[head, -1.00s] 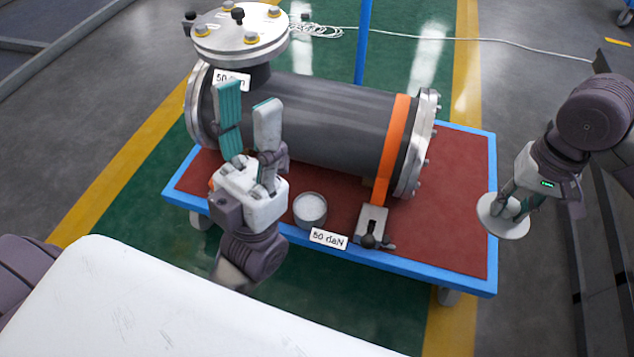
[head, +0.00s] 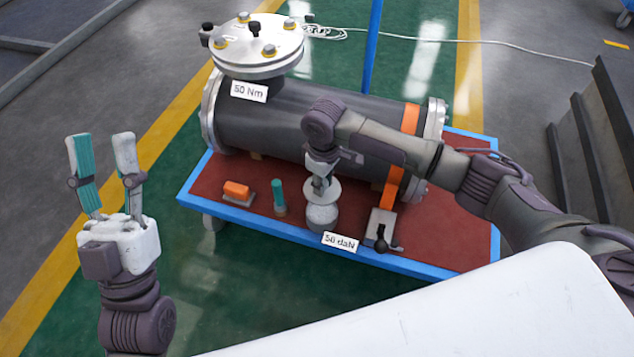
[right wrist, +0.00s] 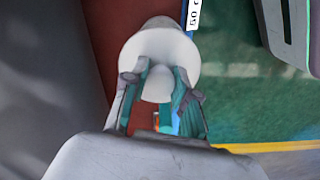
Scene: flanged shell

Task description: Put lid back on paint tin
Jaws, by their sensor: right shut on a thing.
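The paint tin (head: 322,219) stands on the red table top near its front edge, before the dark flanged shell. My right gripper (head: 320,184) is above the tin, shut on the round pale lid (head: 333,195). In the right wrist view, the lid (right wrist: 185,55) faces the camera with its knob (right wrist: 158,86) between the fingertips (right wrist: 160,82). Part of the tin (right wrist: 160,22) shows behind it. The lid is over the tin's mouth and hides it; I cannot tell whether they touch. My left gripper (head: 102,172) is open and empty, left of the table.
The dark shell (head: 275,115) with an orange strap (head: 392,185) fills the table's back. A clamp (head: 380,228) stands right of the tin. A label (head: 341,241) is on the blue front edge.

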